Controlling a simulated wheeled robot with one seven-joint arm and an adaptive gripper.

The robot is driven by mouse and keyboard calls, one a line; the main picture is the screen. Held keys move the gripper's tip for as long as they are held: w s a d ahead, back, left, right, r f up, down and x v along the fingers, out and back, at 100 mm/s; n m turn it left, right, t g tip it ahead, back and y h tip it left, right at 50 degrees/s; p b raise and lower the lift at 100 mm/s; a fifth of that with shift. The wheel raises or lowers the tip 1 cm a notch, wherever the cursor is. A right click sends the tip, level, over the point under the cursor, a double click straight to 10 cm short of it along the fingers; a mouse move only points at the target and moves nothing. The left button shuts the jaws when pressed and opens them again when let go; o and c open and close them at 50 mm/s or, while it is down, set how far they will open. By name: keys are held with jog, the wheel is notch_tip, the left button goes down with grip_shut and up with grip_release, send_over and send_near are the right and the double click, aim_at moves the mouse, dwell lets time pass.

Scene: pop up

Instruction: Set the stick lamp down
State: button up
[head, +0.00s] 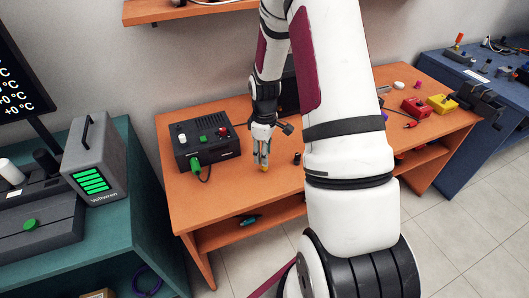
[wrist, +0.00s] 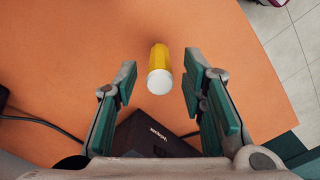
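The stick lamp, a small yellow cylinder with a white rounded end, shows in the wrist view (wrist: 159,70). It appears to stand on the orange table (wrist: 70,60), white end towards the camera. In the head view it is a small yellow spot (head: 264,168) just below my fingertips. My gripper (head: 262,157) points down over the table. In the wrist view my gripper (wrist: 160,80) is open, with one finger on each side of the lamp and visible gaps between. Neither finger appears to touch it. The lamp's lower end is partly hidden by its top.
A black box with knobs and a green plug (head: 207,147) stands left of my gripper. A small dark object (head: 297,158) is at its right. Red (head: 416,107) and yellow (head: 441,104) blocks lie at the table's right. Bare tabletop lies in front of the box.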

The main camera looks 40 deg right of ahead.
notch_tip(320, 180, up, 12)
jog(key=s+a+r+m+t, duration=0.1)
jog(key=s+a+r, duration=0.2)
jog(key=a+r, duration=0.3)
jog(key=s+a+r+m+t, duration=0.1)
jog(key=s+a+r+m, duration=0.1)
jog(key=s+a+r, duration=0.45)
jog(key=s+a+r+m+t, duration=0.1)
jog(key=s+a+r, duration=0.2)
jog(key=s, duration=0.3)
jog(key=s+a+r+m+t, duration=0.1)
jog(key=s+a+r+m, duration=0.1)
jog(key=s, duration=0.5)
jog(key=shift+a+r, duration=0.75)
jog(key=shift+a, duration=0.35)
jog(key=shift+w+r+p, duration=0.1)
jog(key=shift+r+p, duration=0.25)
